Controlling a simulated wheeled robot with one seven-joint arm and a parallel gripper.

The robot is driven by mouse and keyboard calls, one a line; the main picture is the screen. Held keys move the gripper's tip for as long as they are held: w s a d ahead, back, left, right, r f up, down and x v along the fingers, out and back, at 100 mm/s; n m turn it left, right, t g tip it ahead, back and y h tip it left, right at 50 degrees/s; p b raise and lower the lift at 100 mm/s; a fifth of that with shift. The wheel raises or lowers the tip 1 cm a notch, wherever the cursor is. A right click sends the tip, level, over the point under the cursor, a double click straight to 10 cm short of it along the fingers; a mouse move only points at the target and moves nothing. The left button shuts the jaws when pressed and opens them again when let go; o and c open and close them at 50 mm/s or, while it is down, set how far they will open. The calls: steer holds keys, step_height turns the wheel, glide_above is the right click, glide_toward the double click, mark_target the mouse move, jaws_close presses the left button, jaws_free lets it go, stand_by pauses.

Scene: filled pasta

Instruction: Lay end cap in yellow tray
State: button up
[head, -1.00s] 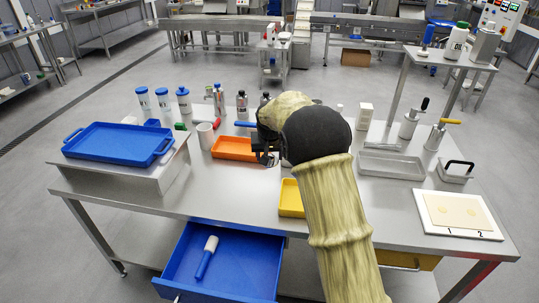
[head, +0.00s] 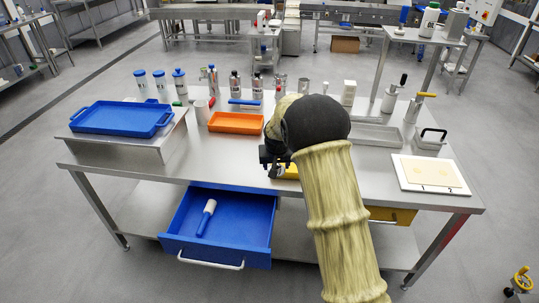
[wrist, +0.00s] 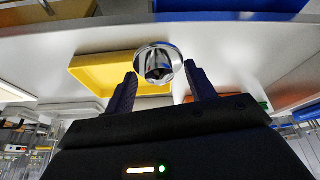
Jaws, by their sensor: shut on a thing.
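A shiny round metal end cap (wrist: 153,52) is between the two dark fingers of my gripper (wrist: 161,71) in the wrist view. My gripper is shut on it and holds it above the table. The yellow tray (wrist: 100,75) lies beside and behind the cap in the wrist view. In the head view my gripper (head: 269,160) is near the left edge of the yellow tray (head: 291,171), and my arm hides most of that tray. The cap cannot be made out in the head view.
An orange tray (head: 237,122) lies behind my gripper. A blue tray (head: 122,118) sits on a raised stand at the left. A grey tray (head: 376,134) and a white board (head: 430,174) are at the right. An open blue drawer (head: 250,219) juts out in front.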

steer(key=s+d+f, duration=0.9)
steer(key=s+f, duration=0.5)
steer(key=shift+s+d, duration=0.2)
steer(key=shift+s, duration=0.2)
